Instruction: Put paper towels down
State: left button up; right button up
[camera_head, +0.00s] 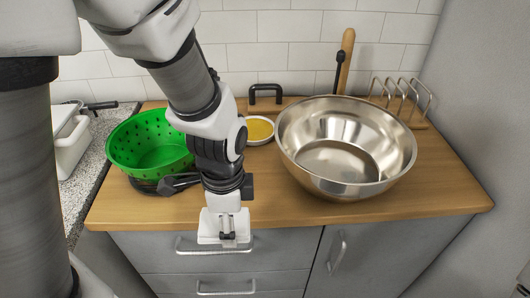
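I see no paper towels in this view. My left arm comes in from the upper left and reaches down over the front edge of the wooden counter (285,213). The end of my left arm, with the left gripper (224,228), is in front of the drawers, beside the green colander and left of the steel bowl. Its fingers cannot be made out, so I cannot tell whether it is open or holds anything. My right gripper is not in view.
A green colander (150,145) stands at the left and a large steel bowl (345,140) at the right. A small yellow-filled dish (259,130) sits behind. A metal rack (402,95) is at the back right. Grey drawers (270,250) are below.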

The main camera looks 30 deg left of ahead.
pick_arm(q)
jog(key=shift+w+a+r+p, duration=0.1)
jog(key=shift+w+r+p, duration=0.1)
jog(key=shift+w+p, duration=0.2)
jog(key=shift+w+a+r+p, duration=0.15)
jog(key=shift+w+p, duration=0.15)
jog(key=shift+w, duration=0.15)
jog(key=w+a, duration=0.1)
jog(key=w, duration=0.2)
jog(key=w+a+f, duration=0.1)
jog(key=w, duration=0.3)
jog(key=w+a+f, duration=0.1)
jog(key=w+a, duration=0.1)
jog(key=w, duration=0.2)
jog(key=shift+w+p, duration=0.25)
jog(key=shift+p, duration=0.1)
jog(key=shift+w+f, duration=0.1)
jog(key=shift+w, duration=0.1)
jog(key=shift+s+d+f, duration=0.1)
jog(key=shift+s+f, duration=0.05)
jog(key=shift+f, duration=0.45)
jog(key=shift+s+f, duration=0.1)
jog(key=shift+f, duration=0.5)
jog(key=shift+w+f, duration=0.15)
jog(key=shift+f, duration=0.35)
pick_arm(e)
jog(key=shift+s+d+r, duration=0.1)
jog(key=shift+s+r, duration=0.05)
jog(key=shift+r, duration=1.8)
